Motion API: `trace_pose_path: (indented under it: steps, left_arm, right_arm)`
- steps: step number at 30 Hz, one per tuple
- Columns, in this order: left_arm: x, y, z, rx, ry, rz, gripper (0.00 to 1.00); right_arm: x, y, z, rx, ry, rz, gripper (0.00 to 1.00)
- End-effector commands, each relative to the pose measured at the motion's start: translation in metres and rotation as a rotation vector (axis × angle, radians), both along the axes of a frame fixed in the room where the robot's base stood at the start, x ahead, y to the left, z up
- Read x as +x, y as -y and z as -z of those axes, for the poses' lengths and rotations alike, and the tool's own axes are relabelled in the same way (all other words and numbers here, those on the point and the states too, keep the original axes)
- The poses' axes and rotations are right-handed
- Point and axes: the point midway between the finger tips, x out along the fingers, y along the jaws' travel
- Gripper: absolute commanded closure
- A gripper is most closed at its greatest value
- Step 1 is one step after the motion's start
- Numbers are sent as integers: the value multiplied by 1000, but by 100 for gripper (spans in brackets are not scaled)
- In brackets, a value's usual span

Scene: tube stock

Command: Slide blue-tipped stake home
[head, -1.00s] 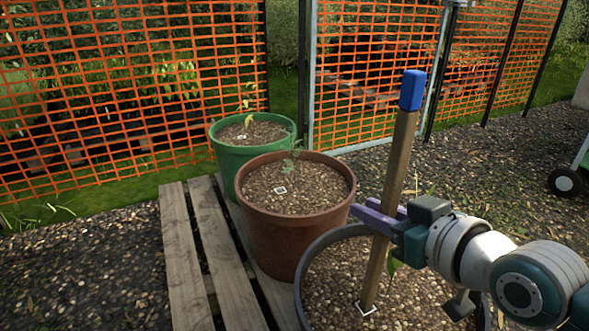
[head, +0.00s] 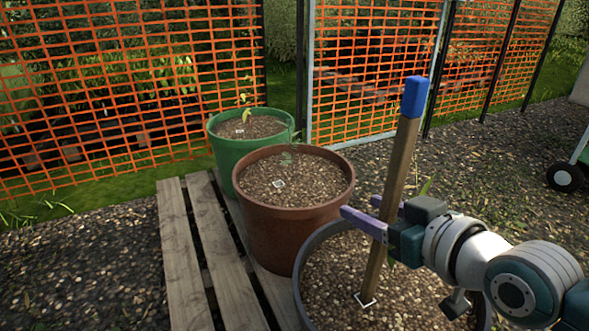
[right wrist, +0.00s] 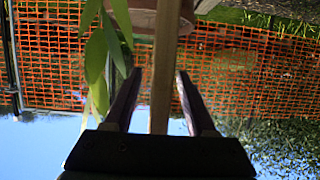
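The wooden stake (head: 397,180) with a blue tip (head: 415,97) stands in the gravelly soil of the nearest pot (head: 310,268), leaning slightly right at the top. Its foot is at a white square mark (head: 366,300). My right gripper (head: 368,212) is around the stake below mid-height, its purple fingers apart. In the right wrist view the stake (right wrist: 163,80) runs between the fingers (right wrist: 156,92), with a gap on each side. My left gripper is not in view.
A brown pot (head: 290,230) and a green pot (head: 225,150), each with a seedling, stand behind on a wooden pallet (head: 185,250). Green leaves (right wrist: 103,55) hang beside the fingers in the right wrist view. Orange mesh fence (head: 130,90) closes the back.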

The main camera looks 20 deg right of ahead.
Motion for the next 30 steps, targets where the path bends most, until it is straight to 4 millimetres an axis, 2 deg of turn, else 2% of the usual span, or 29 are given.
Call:
trace_pose_path:
  steps: [9, 11, 18, 22, 27, 30]
  left_arm:
    - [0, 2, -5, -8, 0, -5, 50]
    - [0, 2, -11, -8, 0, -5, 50]
    - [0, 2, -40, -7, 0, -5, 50]
    - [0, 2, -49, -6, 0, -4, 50]
    - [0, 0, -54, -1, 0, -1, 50]
    - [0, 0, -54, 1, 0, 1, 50]
  right_arm:
    - [-5, 0, -3, 0, -2, 0, 43]
    - [-12, 1, -6, -1, -4, 0, 43]
    - [-57, 4, -25, 0, -6, 0, 43]
    - [-78, 6, -31, 0, -4, 0, 43]
    - [-92, 7, -34, 0, -2, 0, 43]
    - [-94, 7, -34, 0, -1, 0, 43]
